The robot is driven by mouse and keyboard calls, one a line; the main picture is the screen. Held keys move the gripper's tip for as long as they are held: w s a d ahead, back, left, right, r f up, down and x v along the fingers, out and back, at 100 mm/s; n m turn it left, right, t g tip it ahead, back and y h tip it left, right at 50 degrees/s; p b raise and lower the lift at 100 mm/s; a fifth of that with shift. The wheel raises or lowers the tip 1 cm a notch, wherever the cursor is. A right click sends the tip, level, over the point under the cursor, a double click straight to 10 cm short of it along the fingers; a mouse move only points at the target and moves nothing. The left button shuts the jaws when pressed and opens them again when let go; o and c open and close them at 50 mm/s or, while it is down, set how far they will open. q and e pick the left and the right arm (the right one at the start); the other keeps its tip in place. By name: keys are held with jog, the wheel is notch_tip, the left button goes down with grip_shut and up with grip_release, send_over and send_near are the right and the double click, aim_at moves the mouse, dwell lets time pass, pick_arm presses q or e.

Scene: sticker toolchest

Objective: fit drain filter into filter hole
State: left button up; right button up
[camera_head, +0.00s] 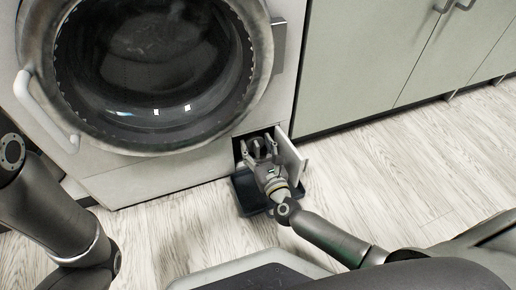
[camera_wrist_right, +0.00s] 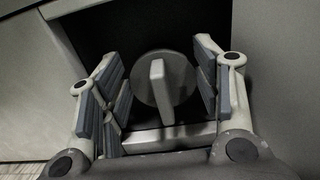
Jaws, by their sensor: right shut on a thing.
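The drain filter (camera_wrist_right: 158,92) is a grey disc with an upright grip bar, in front of a dark opening (camera_wrist_right: 100,30) in the wrist view. The filter hole itself is hidden behind it, so I cannot tell how deep the filter sits. In the head view the filter (camera_head: 258,144) is small and dark at the low opening of the washing machine (camera_head: 165,172). My right gripper (camera_head: 258,150) reaches into this opening.
A pale flap (camera_head: 291,155) stands open just right of the opening. A black tray (camera_head: 245,193) lies on the floor below it. Green cabinets (camera_head: 365,55) stand to the right. The wooden floor (camera_head: 400,165) to the right is clear.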

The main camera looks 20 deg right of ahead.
aim_at(254, 138)
jog(key=shift+w+b, duration=0.45)
jog(key=shift+w, duration=1.15)
jog(key=o, duration=1.1)
jog(key=shift+s+d, duration=0.1)
jog(key=shift+s, duration=0.4)
jog(key=s+p, duration=0.2)
jog(key=s, duration=0.5)
jog(key=shift+s+d, duration=0.1)
jog(key=shift+s, duration=0.3)
jog(key=shift+s+r+p, duration=0.2)
jog(key=shift+s+p, duration=0.05)
jog(key=shift+p, duration=0.15)
jog(key=shift+s+f, duration=0.1)
jog(key=shift+s, duration=1.25)
